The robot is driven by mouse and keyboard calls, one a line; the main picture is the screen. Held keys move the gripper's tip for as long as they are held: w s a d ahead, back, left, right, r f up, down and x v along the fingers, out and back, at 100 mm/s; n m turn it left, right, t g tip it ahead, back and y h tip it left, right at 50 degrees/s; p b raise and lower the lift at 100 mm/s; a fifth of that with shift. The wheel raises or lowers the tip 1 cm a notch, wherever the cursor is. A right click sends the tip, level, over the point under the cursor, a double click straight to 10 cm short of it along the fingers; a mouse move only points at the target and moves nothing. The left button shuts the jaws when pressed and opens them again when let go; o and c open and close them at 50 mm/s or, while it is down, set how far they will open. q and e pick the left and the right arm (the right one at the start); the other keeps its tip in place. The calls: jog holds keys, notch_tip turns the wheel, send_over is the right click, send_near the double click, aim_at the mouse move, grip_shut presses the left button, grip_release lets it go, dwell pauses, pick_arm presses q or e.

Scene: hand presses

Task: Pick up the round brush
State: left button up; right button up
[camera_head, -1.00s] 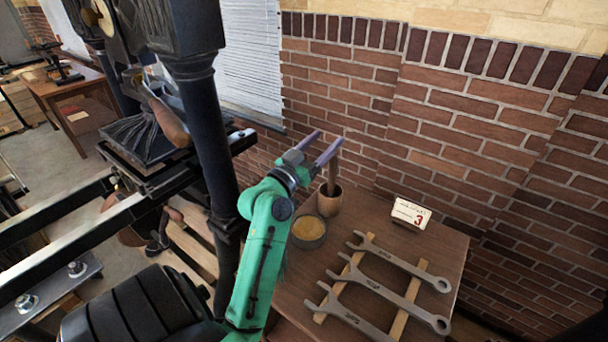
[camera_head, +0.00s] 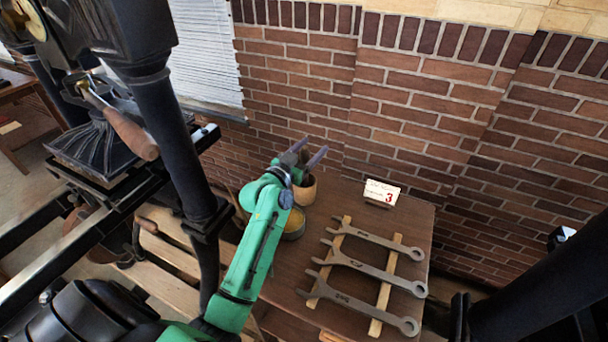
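My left gripper (camera_head: 308,151), on the green arm, is open, with two purple-grey fingers pointing up and to the right. It is in front of and above a wooden cup (camera_head: 306,192) at the back left of the wooden table. A brown upright handle, perhaps the round brush, stood in this cup in the earlier view. Now the gripper mostly hides it, and I cannot tell whether it is between the fingers. My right gripper is not in view.
A round tin (camera_head: 293,224) stands beside the cup, partly behind my arm. Several wrenches (camera_head: 369,267) lie on wooden strips. A card marked 3 (camera_head: 381,193) stands near the brick wall (camera_head: 430,110). A black press (camera_head: 165,130) is at the left.

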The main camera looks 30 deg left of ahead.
pick_arm(q)
jog(key=shift+d, duration=0.1)
grip_shut()
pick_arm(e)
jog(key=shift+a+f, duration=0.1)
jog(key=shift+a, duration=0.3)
pick_arm(q)
jog(key=shift+r, duration=0.15)
